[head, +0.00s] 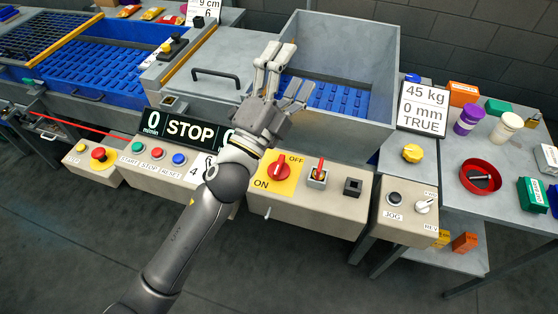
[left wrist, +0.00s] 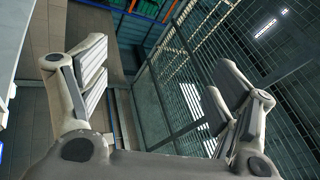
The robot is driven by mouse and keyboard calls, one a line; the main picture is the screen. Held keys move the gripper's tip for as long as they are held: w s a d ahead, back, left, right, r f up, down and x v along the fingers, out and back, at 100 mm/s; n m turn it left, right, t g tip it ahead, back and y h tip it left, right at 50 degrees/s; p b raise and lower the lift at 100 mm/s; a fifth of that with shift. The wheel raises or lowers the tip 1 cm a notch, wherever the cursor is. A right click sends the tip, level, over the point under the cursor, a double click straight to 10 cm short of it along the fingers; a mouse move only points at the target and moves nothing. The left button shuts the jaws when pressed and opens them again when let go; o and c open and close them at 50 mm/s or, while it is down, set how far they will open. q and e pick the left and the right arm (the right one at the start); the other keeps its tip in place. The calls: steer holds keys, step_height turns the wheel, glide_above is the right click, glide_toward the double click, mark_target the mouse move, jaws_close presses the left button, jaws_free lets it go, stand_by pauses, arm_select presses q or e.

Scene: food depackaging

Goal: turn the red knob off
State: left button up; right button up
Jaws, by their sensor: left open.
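The red knob (head: 279,171) sits on a yellow plate (head: 263,183) marked ON and OFF, on the front of a beige control box. Its handle stands roughly upright in the head view, with OFF at its upper right and ON at its lower left. My left gripper (head: 281,77) is open and empty, above and behind the knob, in front of the grey hopper. Its fingers point up and away from the knob. In the left wrist view, my left gripper (left wrist: 158,95) shows its two fingers wide apart with nothing between them. My right gripper is not in view.
A small red-handled switch (head: 318,173) and a black square button (head: 352,187) sit right of the knob. A STOP display (head: 190,129) stands to the left. The grey hopper (head: 345,50) rises behind. A side table at right holds a red bowl (head: 480,178) and jars.

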arm_select(q)
steer(key=s+d+r+m+g+h, duration=0.3)
steer(key=s+d+m+g+h, duration=0.3)
steer(key=d+m+g+h, duration=0.8)
steer(key=s+d+f+m+g+y, duration=0.2)
steer(key=s+f+m+g+y, duration=0.25)
steer(key=m, duration=0.65)
steer(key=m+y, duration=1)
steer(key=y, duration=1.2)
glide_above(279, 164)
step_height(279, 164, down, 15)
steer(key=shift+g, duration=0.45)
step_height(279, 164, down, 10)
steer(key=p, duration=0.3)
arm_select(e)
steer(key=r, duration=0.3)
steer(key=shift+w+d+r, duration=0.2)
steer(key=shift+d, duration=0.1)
